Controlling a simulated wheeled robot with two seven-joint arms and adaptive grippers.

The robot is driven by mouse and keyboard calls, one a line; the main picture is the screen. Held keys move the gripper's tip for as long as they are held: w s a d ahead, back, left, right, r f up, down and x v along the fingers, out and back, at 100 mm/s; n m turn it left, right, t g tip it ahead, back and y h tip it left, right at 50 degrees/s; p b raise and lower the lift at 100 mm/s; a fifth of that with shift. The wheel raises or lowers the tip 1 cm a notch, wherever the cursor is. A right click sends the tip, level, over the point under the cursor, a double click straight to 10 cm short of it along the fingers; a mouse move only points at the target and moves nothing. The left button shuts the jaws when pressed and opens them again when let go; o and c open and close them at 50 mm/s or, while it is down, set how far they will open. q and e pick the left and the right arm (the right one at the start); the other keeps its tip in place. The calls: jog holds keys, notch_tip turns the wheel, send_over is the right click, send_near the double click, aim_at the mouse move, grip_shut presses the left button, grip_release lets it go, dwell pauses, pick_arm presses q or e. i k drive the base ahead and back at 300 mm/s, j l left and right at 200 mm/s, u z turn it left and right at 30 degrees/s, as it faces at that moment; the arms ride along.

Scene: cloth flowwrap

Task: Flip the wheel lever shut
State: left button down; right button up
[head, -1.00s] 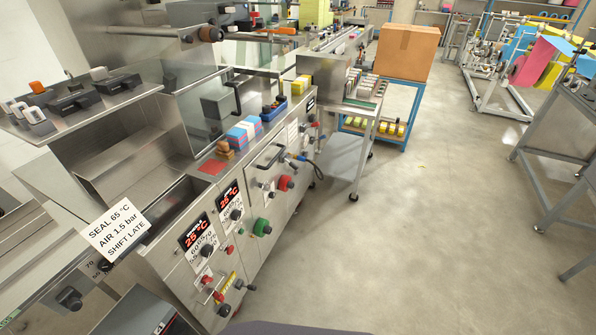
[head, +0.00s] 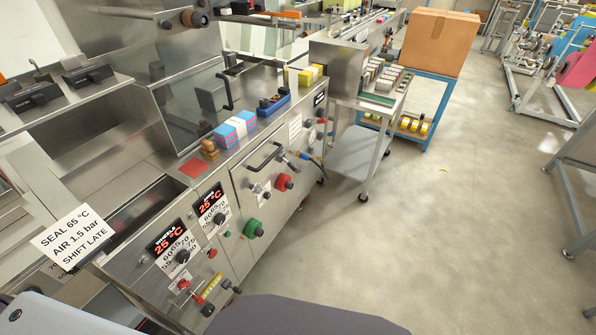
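The machine front panel (head: 236,210) runs along the left side of the head view. It carries a red round knob (head: 284,182), a green round knob (head: 253,228) and a black bar handle (head: 265,156). A small metal lever (head: 288,161) stands out beside the bar handle. Low on the panel is a yellow-marked part with a red end (head: 210,288). I cannot tell which of these is the wheel lever, or whether it is open or shut. Neither of my grippers is in view.
A steel cart (head: 362,155) stands at the panel's far end. Behind it, a cardboard box (head: 437,40) sits on a blue stand. A sign card (head: 75,240) is at the left. Open floor (head: 430,240) lies to the right. My own grey body shows at the bottom.

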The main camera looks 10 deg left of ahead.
aim_at(293, 166)
jog(key=i+l+u, duration=0.1)
jog(key=i+l, duration=0.9)
jog(key=l, duration=0.1)
